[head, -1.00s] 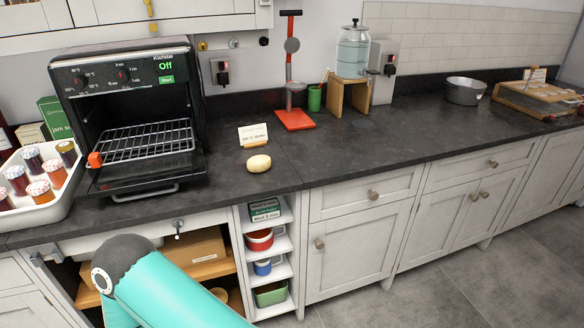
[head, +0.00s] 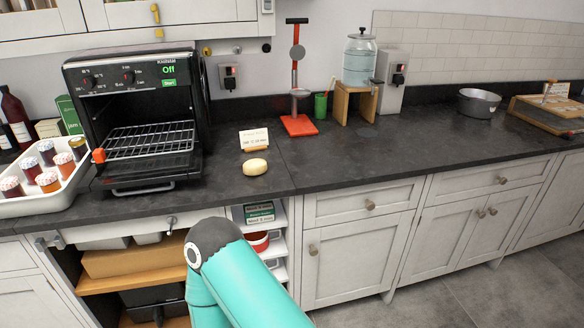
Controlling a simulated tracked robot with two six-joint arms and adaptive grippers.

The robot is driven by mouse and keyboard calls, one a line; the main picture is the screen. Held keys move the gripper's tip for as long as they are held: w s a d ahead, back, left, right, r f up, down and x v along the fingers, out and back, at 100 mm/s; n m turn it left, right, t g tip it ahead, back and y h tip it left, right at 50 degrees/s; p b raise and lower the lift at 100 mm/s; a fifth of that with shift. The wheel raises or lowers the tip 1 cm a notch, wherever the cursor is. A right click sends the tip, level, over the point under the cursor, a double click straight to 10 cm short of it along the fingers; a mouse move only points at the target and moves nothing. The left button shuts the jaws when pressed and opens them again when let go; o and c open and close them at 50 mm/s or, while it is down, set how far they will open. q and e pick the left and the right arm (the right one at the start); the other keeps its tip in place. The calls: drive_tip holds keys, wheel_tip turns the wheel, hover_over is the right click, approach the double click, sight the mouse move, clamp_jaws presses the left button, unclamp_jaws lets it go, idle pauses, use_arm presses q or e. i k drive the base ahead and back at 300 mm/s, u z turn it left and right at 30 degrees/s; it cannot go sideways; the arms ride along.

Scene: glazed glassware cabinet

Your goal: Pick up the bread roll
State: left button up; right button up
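The bread roll (head: 255,167) is a small pale yellow oval lying on the dark worktop, right of the oven and in front of a small white card. Nothing touches it from above. A teal link of my arm with a dark grey rounded joint shows at the lower middle, below the worktop edge. Neither of my grippers shows in the head view, so what they hold cannot be seen.
The oven (head: 185,190) stands open at the left with its rack showing. A white tray (head: 50,207) of jars is left of it. A red-based press (head: 299,125) and a glass dispenser (head: 358,62) stand behind. The worktop (head: 400,150) right of the roll is clear.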

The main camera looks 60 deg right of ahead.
sight(254, 167)
drive_tip(key=u, duration=1)
drive_tip(key=i, duration=0.1)
drive_tip(key=z, duration=2.2)
drive_tip(key=i, duration=0.7)
drive_tip(key=u, duration=0.3)
drive_tip(key=k, duration=0.8)
drive_tip(key=z, duration=0.25)
drive_tip(key=i, duration=0.7)
drive_tip(key=u, duration=0.05)
